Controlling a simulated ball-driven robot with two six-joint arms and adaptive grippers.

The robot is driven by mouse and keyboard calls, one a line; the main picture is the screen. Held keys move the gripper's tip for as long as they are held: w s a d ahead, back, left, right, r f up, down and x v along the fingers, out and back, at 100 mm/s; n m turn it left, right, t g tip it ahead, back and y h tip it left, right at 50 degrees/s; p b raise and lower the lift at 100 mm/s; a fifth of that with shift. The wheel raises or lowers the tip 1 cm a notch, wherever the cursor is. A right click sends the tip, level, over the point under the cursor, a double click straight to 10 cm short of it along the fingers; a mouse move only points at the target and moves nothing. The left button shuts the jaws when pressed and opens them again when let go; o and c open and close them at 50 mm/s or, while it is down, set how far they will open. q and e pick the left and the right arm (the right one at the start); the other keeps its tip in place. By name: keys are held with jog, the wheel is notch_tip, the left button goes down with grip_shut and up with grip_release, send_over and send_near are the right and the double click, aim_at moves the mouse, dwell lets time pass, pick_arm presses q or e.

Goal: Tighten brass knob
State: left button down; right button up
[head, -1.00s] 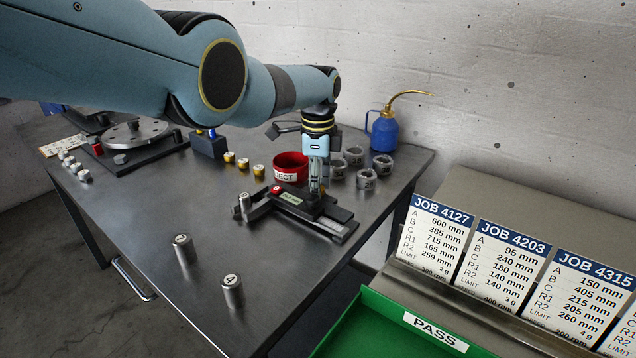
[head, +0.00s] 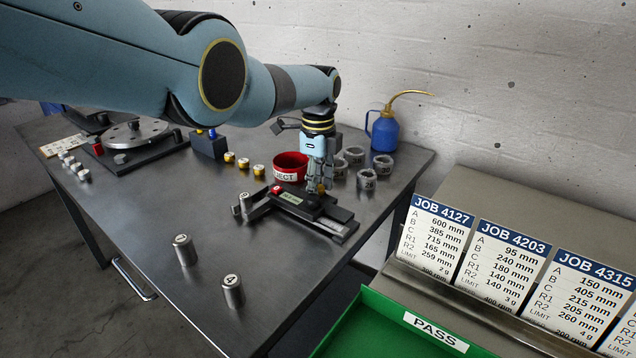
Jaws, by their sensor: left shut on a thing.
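The brass knob (head: 320,188) shows as a small gold spot on the black gauge-like device (head: 326,213) on the steel bench. My left gripper (head: 319,186) points down over the device and is shut on the knob, its fingers covering most of it. The device has a red button (head: 277,190) and a small display (head: 291,199). A small grey cylinder (head: 245,202) stands at its left end. My right gripper is not in view.
A blue oil can (head: 384,132) is at the back right. Numbered cylinders (head: 184,250) stand at the front. A green PASS tray (head: 385,325) lies at lower right.

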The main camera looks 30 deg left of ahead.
pick_arm(q)
jog(key=c, duration=1)
grip_release()
jog(key=shift+r, duration=0.1)
notch_tip(320, 180, up, 12)
jog(key=shift+f, duration=0.1)
